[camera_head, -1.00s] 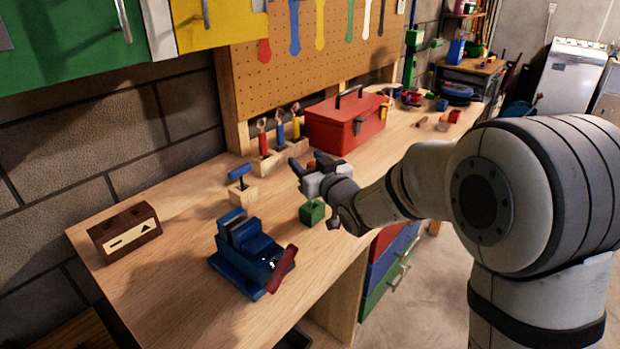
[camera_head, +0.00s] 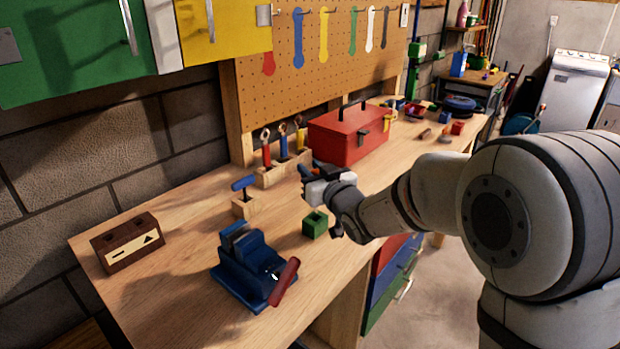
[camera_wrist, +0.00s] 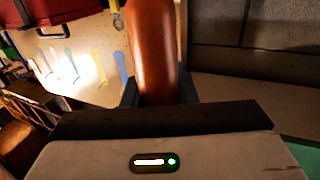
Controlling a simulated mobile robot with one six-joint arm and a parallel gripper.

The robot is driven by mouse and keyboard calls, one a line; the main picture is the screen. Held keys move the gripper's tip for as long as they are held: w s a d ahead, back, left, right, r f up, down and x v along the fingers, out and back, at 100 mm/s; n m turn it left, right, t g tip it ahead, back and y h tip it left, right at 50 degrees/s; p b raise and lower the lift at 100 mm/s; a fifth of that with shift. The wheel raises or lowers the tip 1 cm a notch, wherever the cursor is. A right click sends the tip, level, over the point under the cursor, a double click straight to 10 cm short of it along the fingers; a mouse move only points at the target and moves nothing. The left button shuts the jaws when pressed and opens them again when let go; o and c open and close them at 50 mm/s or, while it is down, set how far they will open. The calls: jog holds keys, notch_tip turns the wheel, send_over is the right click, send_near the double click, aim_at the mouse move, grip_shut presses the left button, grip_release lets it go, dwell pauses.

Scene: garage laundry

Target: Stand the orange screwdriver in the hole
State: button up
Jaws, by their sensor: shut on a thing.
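In the wrist view my gripper (camera_wrist: 158,94) is shut on the orange screwdriver (camera_wrist: 156,45). Its thick, glossy handle fills the space between the dark fingers and runs out of the top of the picture. Its shaft and tip are not visible. In the head view I cannot make the screwdriver out.
A blue vise (camera_head: 248,265) with a red handle stands left of the green block. A wooden block (camera_head: 244,206) holds a blue-handled tool. Behind are a wooden rack (camera_head: 283,171) with several tools and a red toolbox (camera_head: 345,140). A brown box (camera_head: 127,243) stands left.

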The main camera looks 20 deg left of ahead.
notch_tip(320, 180, up, 15)
jog(key=p, duration=0.4)
dwell(0.6)
jog(key=shift+f, duration=0.1)
